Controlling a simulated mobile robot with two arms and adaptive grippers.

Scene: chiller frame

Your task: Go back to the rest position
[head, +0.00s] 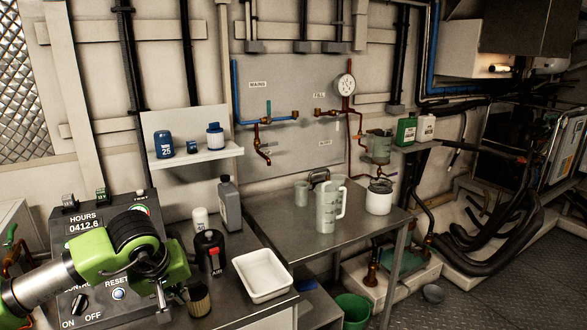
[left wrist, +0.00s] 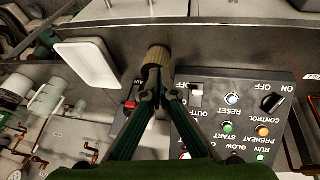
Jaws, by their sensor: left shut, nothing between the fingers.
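My left arm comes in from the left in the head view, green and black, in front of the grey control panel (head: 70,240). My left gripper (head: 161,298) points down beside the panel, partly hidden by its own wrist. In the left wrist view its two dark fingers (left wrist: 162,88) converge at the tips with nothing between them. A tan pleated filter (left wrist: 157,58) shows just beyond the fingertips there; in the head view the filter (head: 199,300) stands right of the gripper, apart from it. My right gripper is in neither view.
A black canister (head: 209,254), a grey bottle (head: 230,208) and a white tray (head: 262,275) stand close to the right of the gripper. A steel table (head: 270,222) with a clear jug (head: 328,208) lies beyond. Panel switches (left wrist: 275,103) are near the arm. Open floor lies far right.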

